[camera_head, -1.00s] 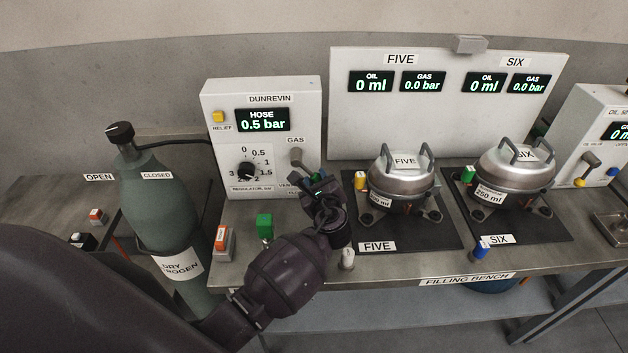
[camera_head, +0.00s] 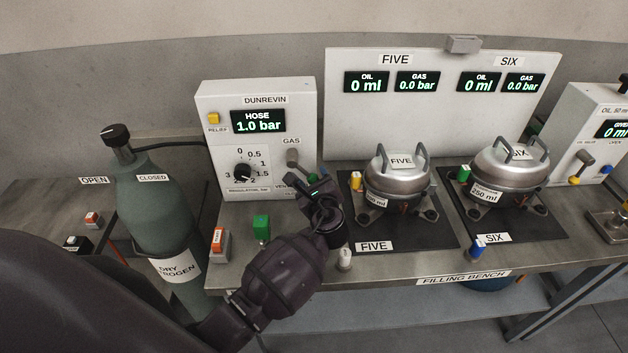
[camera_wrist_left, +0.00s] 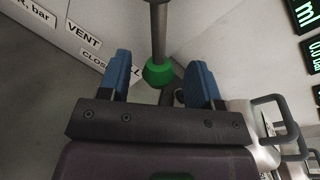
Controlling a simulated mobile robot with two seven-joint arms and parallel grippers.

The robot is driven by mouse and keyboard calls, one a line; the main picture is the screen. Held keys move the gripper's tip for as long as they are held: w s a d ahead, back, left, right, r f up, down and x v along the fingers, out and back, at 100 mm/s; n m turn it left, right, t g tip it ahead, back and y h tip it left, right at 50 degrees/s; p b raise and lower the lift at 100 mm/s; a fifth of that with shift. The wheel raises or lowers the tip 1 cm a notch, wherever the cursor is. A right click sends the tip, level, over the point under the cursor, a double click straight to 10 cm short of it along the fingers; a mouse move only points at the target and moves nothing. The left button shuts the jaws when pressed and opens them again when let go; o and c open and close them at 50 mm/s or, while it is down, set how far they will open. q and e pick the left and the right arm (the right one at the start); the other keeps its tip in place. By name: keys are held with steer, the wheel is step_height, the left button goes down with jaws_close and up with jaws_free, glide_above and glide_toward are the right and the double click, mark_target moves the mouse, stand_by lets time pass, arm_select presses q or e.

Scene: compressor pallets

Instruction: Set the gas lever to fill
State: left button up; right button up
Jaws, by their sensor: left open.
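The gas lever (camera_head: 292,158) is a grey handle under the GAS label on the front of the DUNREVIN box (camera_head: 210,130). In the left wrist view, a grey rod with a green end (camera_wrist_left: 158,72), which looks like this lever, lies between my blue fingers with gaps at both sides. My left gripper (camera_head: 308,184) is open just below and in front of the lever and hides part of the labels there. It also shows in the left wrist view (camera_wrist_left: 161,78). VENT (camera_wrist_left: 84,34) and CLOSED labels are at the left there. The HOSE display (camera_head: 258,121) reads 1.0 bar. My right gripper is not in view.
Compressor FIVE (camera_head: 398,183) and compressor SIX (camera_head: 508,172) stand on dark mats to the right. A green block (camera_head: 261,228) and a red-and-white block (camera_head: 218,243) stand on the bench at left. The green nitrogen cylinder (camera_head: 155,205) is left of the bench.

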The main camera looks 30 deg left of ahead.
arm_select(q)
steer(key=v, duration=1)
steer(key=shift+s+d, duration=0.3)
steer(key=shift+r, duration=0.1)
steer(key=shift+d, duration=0.1)
